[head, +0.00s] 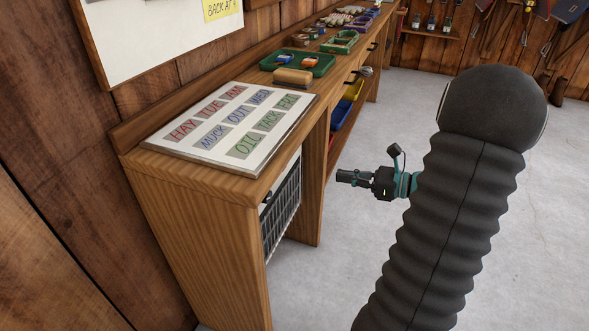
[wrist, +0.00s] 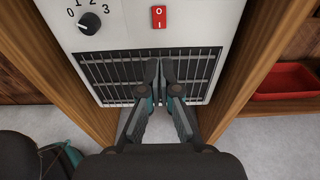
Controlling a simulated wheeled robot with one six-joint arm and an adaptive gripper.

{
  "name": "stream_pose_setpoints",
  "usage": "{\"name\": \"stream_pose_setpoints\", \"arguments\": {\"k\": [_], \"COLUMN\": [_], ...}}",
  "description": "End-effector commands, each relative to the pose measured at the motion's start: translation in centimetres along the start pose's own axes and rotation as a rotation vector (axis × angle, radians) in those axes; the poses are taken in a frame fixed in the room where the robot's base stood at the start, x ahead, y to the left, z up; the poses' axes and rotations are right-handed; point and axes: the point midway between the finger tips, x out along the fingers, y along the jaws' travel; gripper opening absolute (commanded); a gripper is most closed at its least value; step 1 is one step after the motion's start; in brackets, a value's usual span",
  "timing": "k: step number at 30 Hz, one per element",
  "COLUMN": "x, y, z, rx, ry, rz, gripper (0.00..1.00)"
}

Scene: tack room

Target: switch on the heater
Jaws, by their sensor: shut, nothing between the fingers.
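The heater (wrist: 205,35) is a white panel with a dark grille, set under the bench between wooden uprights. In the wrist view its red rocker switch (wrist: 159,17), marked I and O, is at the top middle, and a black dial (wrist: 90,23) numbered 0 to 3 is at the upper left. The dial's white mark seems to point toward 0. My gripper (wrist: 161,68) is shut and empty in front of the grille, below the switch. In the head view my gripper (head: 343,176) points left toward the heater's grille (head: 281,207), with floor showing between them.
The wooden bench (head: 222,184) above the heater carries a lettered board (head: 232,128), green trays (head: 297,66) and small items. A wooden upright (head: 311,185) stands beside the heater. A red bin (wrist: 279,82) is right of it. Open concrete floor lies right of the bench.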

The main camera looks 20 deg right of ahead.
Motion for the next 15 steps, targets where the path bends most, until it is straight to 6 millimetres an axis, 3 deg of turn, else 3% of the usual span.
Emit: {"name": "stream_pose_setpoints", "arguments": {"k": [7, 15], "x": [1.1, 5.6], "y": [0.1, 0.1], "z": [0.0, -0.1], "rx": [-0.001, -0.001], "ry": [0.001, 0.002], "rz": [0.004, 0.006], "gripper": [0.0, 0.0]}}
